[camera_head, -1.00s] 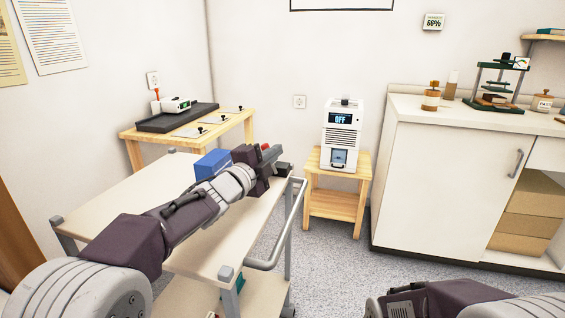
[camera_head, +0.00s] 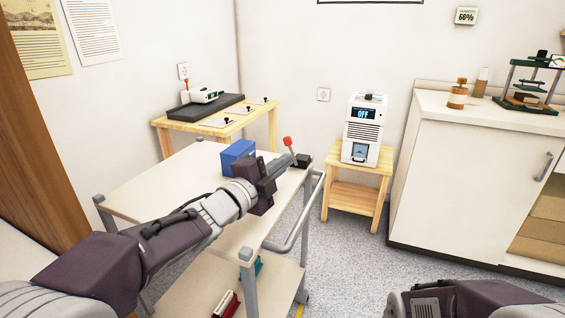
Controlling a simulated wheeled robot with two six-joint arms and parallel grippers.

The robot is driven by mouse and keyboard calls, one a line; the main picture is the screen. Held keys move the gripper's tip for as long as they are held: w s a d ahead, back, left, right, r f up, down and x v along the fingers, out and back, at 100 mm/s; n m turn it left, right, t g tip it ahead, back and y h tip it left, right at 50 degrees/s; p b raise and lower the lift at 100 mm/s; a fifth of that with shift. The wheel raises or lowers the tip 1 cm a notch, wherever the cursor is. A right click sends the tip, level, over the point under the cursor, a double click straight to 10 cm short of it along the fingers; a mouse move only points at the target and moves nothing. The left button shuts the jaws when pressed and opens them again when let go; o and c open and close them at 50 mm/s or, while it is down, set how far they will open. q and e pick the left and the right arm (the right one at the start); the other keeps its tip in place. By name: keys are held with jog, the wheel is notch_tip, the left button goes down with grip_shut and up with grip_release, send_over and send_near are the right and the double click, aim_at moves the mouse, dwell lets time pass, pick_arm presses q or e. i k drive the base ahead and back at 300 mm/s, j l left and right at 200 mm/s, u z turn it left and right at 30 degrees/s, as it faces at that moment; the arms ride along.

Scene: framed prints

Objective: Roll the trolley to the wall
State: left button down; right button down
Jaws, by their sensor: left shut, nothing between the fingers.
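The trolley (camera_head: 150,205) is a beige two-shelf cart on grey posts. Its grey handle (camera_head: 301,222) is a curved bar on the right end. My left arm reaches across the trolley top. My left gripper (camera_head: 284,162) is shut and empty over the top near the handle end, and I see nothing held. Whether it touches anything there is hard to tell. The wall (camera_head: 300,55) stands behind, with a wooden bench and stand between it and the trolley. My right arm shows only in part at the bottom right; its fingers are out of frame.
A wooden bench (camera_head: 228,126) stands behind, a wooden stand (camera_head: 357,170) to the right. A white cabinet (camera_head: 455,180) is further right. Speckled floor (camera_head: 345,262) is open between.

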aim_at(195, 171)
jog(key=k+j, duration=0.75)
jog(key=k, duration=0.1)
